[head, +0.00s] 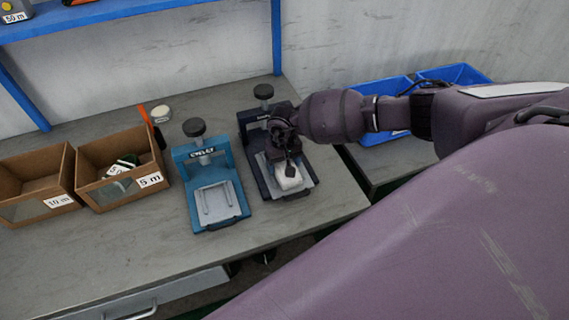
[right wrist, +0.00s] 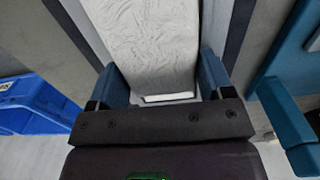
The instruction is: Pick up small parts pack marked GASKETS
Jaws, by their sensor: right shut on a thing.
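A white, crinkled pack (head: 288,178) is at the dark press (head: 302,191), over its bed. No GASKETS marking is legible on it. My right gripper (head: 285,160) is above the dark press and hides part of both the pack and the press. In the right wrist view the pack (right wrist: 155,42) runs up between the two blue fingers of the right gripper (right wrist: 162,78), which is shut on it. Whether the pack touches the press bed cannot be told. My left gripper is not in view.
A blue press (head: 215,203) stands just left of the dark one. Cardboard bins (head: 87,166) marked 5 m and 10 m sit further left, near a small round tin (head: 161,113). Blue bins (head: 384,132) are behind my right arm. The bench front (head: 110,245) is clear.

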